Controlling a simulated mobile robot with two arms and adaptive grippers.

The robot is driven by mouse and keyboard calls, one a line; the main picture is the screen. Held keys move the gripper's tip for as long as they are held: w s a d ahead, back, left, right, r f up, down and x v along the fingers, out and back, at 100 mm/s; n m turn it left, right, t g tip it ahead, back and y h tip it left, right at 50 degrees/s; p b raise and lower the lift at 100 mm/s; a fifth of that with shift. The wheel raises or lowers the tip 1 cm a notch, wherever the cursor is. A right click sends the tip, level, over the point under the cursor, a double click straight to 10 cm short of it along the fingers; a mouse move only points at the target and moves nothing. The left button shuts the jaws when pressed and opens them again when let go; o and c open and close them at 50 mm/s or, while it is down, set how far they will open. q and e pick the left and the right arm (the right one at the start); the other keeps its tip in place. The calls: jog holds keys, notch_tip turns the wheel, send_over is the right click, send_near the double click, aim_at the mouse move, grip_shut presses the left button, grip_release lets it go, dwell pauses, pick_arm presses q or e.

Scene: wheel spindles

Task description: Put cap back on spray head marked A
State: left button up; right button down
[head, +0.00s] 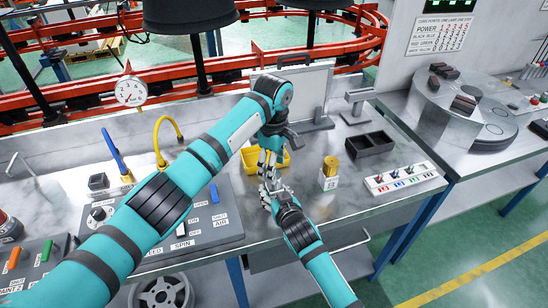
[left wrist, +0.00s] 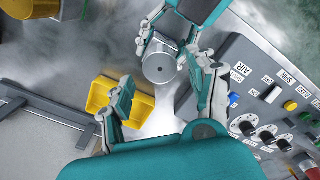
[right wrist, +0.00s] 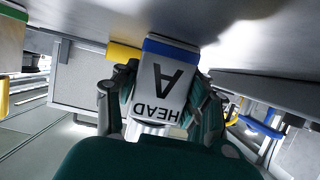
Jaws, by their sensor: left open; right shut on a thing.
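The spray head marked A (right wrist: 162,85) fills the middle of the right wrist view. It has a white "HEAD A" label, upside down there, and a blue band. My right gripper (right wrist: 160,78) is shut on it. In the left wrist view its round grey metal end (left wrist: 159,68) with a small dark centre faces the camera. My left gripper (left wrist: 165,88) is open, its fingers spread on either side of that end with a gap at the left finger. In the head view both grippers meet above the bench, and the arms mostly hide the spray head. I cannot make out a separate cap.
A yellow tray (head: 250,160) lies behind the grippers. A labelled white block with a gold cylinder (head: 330,165) stands to the right. Beyond are a black divided box (head: 370,145) and a white colour-marked rack (head: 398,180). A control panel (head: 205,225) lies left.

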aim_at(274, 192)
pick_arm(q)
jog(key=shift+f, duration=2.6)
jog(key=shift+c, duration=0.4)
